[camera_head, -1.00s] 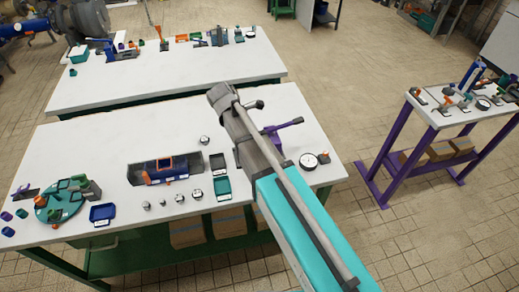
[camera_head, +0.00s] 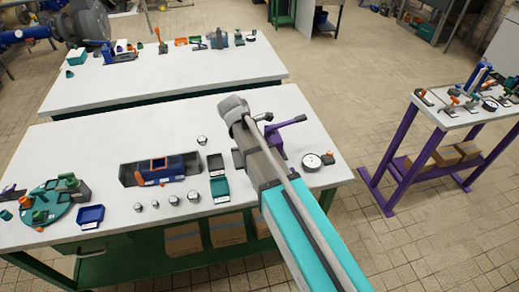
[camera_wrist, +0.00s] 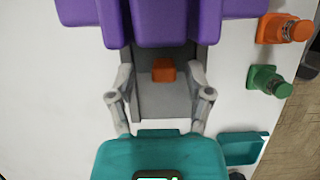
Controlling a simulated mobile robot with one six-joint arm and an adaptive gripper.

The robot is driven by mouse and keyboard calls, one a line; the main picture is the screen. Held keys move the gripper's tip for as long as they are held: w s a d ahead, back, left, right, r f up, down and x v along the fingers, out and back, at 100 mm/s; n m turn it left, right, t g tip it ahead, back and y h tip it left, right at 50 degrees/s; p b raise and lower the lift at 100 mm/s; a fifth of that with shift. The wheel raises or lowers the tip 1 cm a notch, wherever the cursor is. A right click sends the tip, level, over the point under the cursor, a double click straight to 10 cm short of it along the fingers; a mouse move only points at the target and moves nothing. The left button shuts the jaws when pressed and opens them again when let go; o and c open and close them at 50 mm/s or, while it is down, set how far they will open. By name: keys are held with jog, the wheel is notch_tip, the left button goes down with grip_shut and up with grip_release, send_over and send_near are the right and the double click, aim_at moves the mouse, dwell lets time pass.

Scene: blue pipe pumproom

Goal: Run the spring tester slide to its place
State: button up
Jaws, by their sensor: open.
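The spring tester, as I take it, is the purple and dark grey device on the front table; its purple arm (camera_head: 288,123) sticks out beside my arm in the head view. In the wrist view its purple body (camera_wrist: 165,22) fills the top, with a grey channel (camera_wrist: 143,98) below. A small orange block (camera_wrist: 163,70) sits in the channel; I cannot tell whether it is the slide. My gripper (camera_wrist: 160,78) is open, its grey fingers spread on either side of the channel. Contact cannot be judged. My arm hides much of the device and my gripper in the head view.
A blue fixture (camera_head: 160,169), two small trays (camera_head: 219,187) and several metal weights (camera_head: 173,200) stand left of my arm. A round dial (camera_head: 312,161) lies right. In the wrist view, orange (camera_wrist: 285,28) and green (camera_wrist: 270,80) pieces stand at right.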

jog(key=shift+d+f, duration=0.2)
jog(key=shift+f, duration=0.25)
jog(key=shift+w+r, duration=0.1)
grip_shut()
